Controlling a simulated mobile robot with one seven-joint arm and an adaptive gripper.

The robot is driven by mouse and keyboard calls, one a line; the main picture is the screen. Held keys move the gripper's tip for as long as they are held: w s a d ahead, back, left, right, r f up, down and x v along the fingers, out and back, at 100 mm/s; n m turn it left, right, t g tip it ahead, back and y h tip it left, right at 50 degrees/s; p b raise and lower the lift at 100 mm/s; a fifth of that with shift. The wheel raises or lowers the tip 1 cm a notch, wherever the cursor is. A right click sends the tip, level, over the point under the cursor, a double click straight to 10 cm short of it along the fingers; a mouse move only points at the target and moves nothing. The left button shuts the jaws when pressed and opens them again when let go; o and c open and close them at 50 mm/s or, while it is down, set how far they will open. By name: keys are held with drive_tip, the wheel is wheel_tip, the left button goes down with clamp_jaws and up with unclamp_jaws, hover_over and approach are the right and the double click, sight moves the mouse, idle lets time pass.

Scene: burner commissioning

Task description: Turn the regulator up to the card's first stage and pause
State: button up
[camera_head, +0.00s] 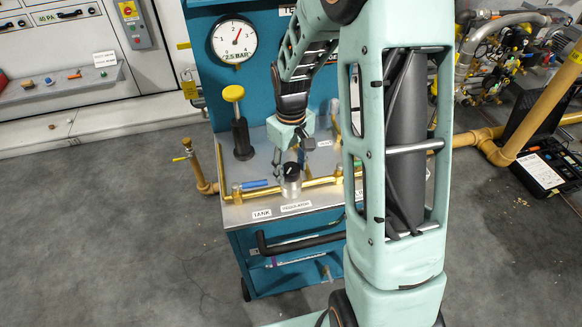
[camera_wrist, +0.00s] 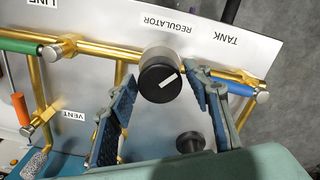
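The regulator (camera_head: 291,171) has a round black knob with a white mark, on the bench's brass pipe. In the wrist view, the knob (camera_wrist: 160,75) lies between the spread fingers of my gripper (camera_wrist: 158,84). Gaps show on both sides, wider at the left finger. In the head view, my gripper (camera_head: 290,157) is just above the knob, pointing down; whether a finger touches it I cannot tell. The gauge (camera_head: 234,41), labelled 2.5 BAR, has a red needle pointing up and slightly right. I cannot make out a stage card.
A blue valve handle (camera_wrist: 232,87) lies close beside the right finger. A green handle (camera_wrist: 20,45) and an orange handle (camera_wrist: 20,108) are at the left. A yellow-topped black post (camera_head: 241,135) stands left of the regulator on the bench. Grey floor (camera_head: 110,240) is open at left.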

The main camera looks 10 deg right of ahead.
sight(291, 168)
drive_tip(key=c, duration=0.8)
drive_tip(key=shift+m+b, duration=0.35)
drive_tip(key=shift+m, duration=0.95)
drive_tip(key=shift+c, duration=0.2)
drive_tip(key=o, duration=1.2)
drive_tip(key=shift+c, duration=0.2)
wheel_tip(291, 168, up, 12)
